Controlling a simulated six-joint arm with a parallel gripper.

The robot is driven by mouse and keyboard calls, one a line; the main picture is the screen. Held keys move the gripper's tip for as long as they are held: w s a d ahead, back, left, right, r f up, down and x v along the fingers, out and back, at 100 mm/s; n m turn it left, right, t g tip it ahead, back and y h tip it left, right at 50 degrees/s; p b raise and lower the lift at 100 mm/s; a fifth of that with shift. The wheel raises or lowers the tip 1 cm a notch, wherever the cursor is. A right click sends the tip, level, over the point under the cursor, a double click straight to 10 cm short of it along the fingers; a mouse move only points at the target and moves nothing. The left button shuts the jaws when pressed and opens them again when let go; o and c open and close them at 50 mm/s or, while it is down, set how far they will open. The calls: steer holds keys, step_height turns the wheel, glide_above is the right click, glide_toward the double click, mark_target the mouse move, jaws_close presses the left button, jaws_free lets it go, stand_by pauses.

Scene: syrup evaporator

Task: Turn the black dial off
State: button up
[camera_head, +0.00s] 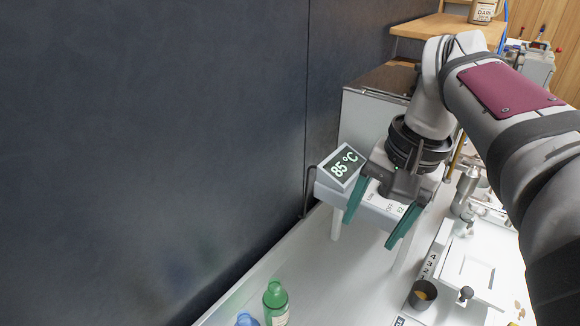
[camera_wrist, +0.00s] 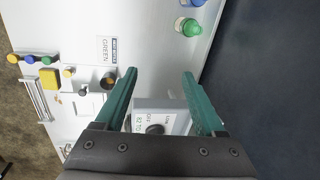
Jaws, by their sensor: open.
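The black dial (camera_wrist: 155,129) sits on a white control box (camera_wrist: 172,106) with small printed labels, one reading OFF. In the wrist view it lies between the bases of my gripper's teal fingers. My gripper (camera_wrist: 160,73) is open and empty. In the head view my gripper (camera_head: 369,231) hangs over the front of the white control box (camera_head: 374,205), its fingers pointing down. The dial is hidden behind my gripper there, and I cannot tell which mark it points at. Whether the fingers touch the box is unclear.
A dark wall (camera_head: 150,150) stands close on the left. A green bottle (camera_head: 276,303) and a blue one (camera_head: 247,319) stand in front. A dark cup (camera_head: 423,294) and metal fittings are at the right.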

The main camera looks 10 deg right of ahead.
steer(key=s+a+f+m+g+y, duration=0.2)
steer(key=s+a+f+m, duration=0.3)
steer(key=s+a+f, duration=0.4)
step_height(320, 180, down, 2)
steer(key=s+y, duration=0.1)
steer(key=s, duration=0.1)
steer(key=shift+s+m+g+y, duration=0.3)
steer(key=shift+g+y, duration=0.1)
steer(key=s+f+n+t+h, duration=0.1)
steer(key=s+f+n+h, duration=0.2)
steer(key=s+n, duration=0.3)
steer(key=shift+a+f+n+h, duration=0.35)
steer(key=shift+f+n+h, duration=0.05)
steer(key=shift+n, duration=0.8)
